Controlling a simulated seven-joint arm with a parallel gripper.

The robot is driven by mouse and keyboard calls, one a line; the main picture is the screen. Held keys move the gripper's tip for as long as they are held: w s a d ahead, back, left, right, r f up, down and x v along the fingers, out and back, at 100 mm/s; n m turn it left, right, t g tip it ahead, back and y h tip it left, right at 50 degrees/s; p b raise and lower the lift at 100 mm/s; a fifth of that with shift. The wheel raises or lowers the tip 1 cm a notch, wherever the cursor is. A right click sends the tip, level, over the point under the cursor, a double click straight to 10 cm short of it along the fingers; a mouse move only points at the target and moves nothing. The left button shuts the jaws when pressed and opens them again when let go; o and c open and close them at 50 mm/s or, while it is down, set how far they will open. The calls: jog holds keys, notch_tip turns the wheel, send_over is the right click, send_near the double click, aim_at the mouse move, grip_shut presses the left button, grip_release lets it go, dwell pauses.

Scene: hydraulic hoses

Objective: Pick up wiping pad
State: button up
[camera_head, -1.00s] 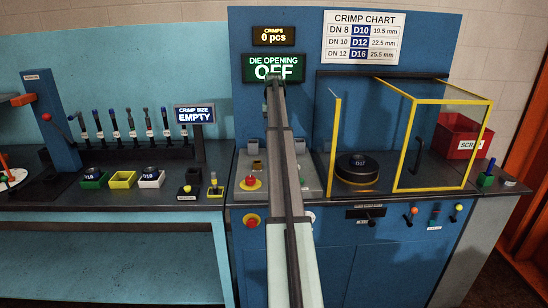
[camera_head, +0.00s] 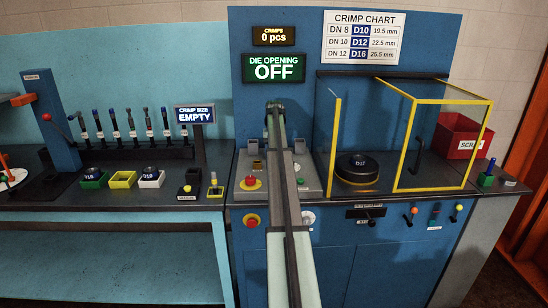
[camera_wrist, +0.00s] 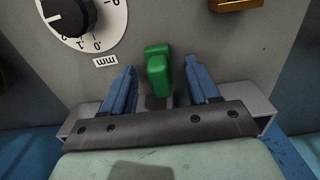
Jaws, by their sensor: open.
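I cannot make out for certain which thing is the wiping pad. In the wrist view my gripper (camera_wrist: 160,90) has two blue fingers spread apart. A green upright part (camera_wrist: 158,68), like a lever or switch, shows between the fingers. It stands against a grey face beside a black dial (camera_wrist: 70,14). I cannot tell whether the fingers touch it. My arm hides part of the panel.
A red emergency button (camera_head: 251,181) is on the panel's left. A yellow-framed clear guard (camera_head: 413,130) and a round black die set (camera_head: 357,168) are to the right. Small coloured bins (camera_head: 122,180) and several upright tools stand on the left bench. A red scrap bin (camera_head: 456,137) is far right.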

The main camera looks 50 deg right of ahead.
jog(key=shift+f, duration=0.35)
jog(key=shift+c, duration=0.3)
grip_shut()
